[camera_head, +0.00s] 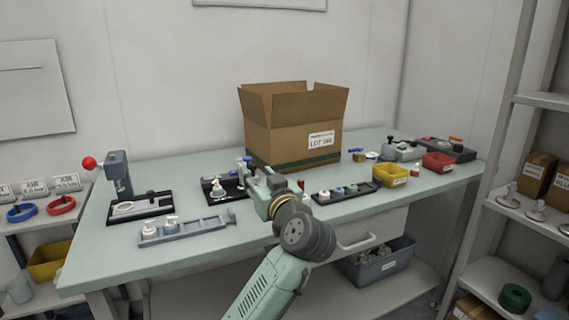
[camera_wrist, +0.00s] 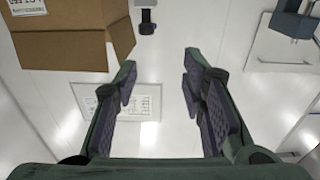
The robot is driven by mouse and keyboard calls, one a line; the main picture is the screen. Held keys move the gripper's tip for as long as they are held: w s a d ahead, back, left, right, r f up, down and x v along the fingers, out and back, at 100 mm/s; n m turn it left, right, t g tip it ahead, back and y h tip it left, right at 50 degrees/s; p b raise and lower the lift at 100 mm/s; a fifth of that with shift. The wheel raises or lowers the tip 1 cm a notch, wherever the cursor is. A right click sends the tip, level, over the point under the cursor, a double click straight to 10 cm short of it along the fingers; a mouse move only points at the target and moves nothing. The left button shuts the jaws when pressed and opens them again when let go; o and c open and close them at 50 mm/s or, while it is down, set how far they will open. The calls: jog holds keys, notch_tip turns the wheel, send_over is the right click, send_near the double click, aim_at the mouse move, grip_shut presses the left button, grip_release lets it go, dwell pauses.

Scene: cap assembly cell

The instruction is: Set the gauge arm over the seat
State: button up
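A black fixture base (camera_head: 209,196) stands on the table in front of the carton, with a small pale, greenish-topped part (camera_head: 217,190) on it. A small grey and blue upright (camera_head: 245,163) rises at its right; it may carry the gauge arm, but my gripper partly covers it and I cannot tell how the arm is set. The seat is not clear. My gripper (camera_head: 262,183) is over the table just right of the fixture. In the wrist view my gripper (camera_wrist: 159,76) is open, with nothing between its fingers. A dark-ended grey piece (camera_wrist: 147,18) shows beyond the fingers, its identity unclear.
The open carton (camera_head: 290,140) stands behind. A press with a red knob (camera_head: 117,175) is at left, and a grey parts tray (camera_head: 188,229) at front left. A black parts tray (camera_head: 345,192), yellow bin (camera_head: 390,176) and red bin (camera_head: 437,163) are at right.

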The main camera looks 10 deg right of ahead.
aim_at(254, 166)
jog(key=w+p, duration=0.1)
jog(key=w, duration=0.2)
jog(key=w+p, duration=0.1)
jog(key=w, duration=0.2)
jog(key=w+a+f+p, duration=0.1)
jog(key=w, duration=0.2)
jog(key=shift+w, duration=0.2)
jog(key=shift+w+a+f, duration=0.15)
jog(key=shift+w+f, duration=0.05)
jog(key=shift+w, duration=0.4)
jog(key=shift+c, duration=0.5)
grip_shut()
